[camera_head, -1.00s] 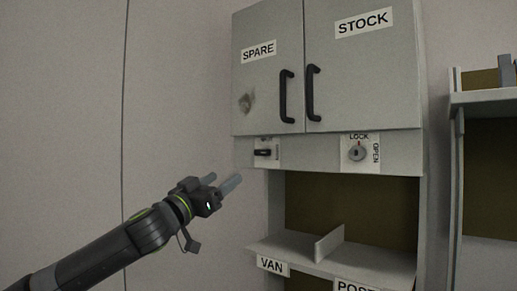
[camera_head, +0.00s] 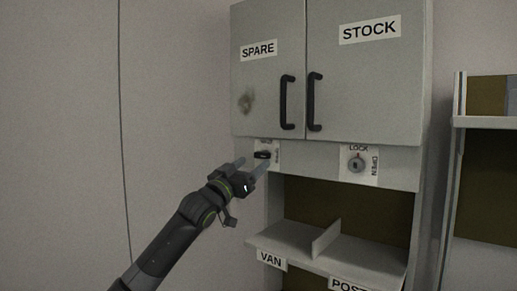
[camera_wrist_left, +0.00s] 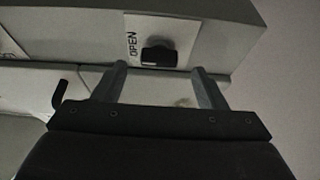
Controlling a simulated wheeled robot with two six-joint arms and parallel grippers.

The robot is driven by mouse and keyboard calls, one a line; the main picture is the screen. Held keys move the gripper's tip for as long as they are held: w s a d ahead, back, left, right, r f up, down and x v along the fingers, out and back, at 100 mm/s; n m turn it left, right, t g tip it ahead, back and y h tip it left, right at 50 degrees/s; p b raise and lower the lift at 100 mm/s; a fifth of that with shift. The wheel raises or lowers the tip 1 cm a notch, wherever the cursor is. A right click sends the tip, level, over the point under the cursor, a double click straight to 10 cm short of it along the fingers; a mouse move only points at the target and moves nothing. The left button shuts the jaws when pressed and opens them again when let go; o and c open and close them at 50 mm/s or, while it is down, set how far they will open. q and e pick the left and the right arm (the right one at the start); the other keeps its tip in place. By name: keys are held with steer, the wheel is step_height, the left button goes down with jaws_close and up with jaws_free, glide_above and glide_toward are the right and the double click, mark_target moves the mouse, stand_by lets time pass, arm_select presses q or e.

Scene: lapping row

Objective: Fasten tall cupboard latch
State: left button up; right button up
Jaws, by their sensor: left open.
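The tall cupboard (camera_head: 375,90) has two closed doors, labelled SPARE and STOCK, each with a black handle. Below the SPARE door is a small white plate with a black latch knob (camera_head: 262,154). The latch also shows in the left wrist view (camera_wrist_left: 158,54), beside the word OPEN. My left gripper (camera_head: 251,166) is open and empty, just below and in front of this latch. In the wrist view its two fingers (camera_wrist_left: 160,82) point toward the latch, one on either side of it, with no clear contact. My right gripper is not in view.
An open shelf (camera_head: 290,240) with a divider, labelled VAN and POST, lies below. Another shelf unit (camera_head: 485,122) stands at the right. The wall at left is clear.

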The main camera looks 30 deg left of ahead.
mark_target(260, 157)
arm_select(q)
steer(key=shift+p+x, duration=0.8)
steer(key=shift+x, duration=1.3)
steer(key=shift+f, duration=0.1)
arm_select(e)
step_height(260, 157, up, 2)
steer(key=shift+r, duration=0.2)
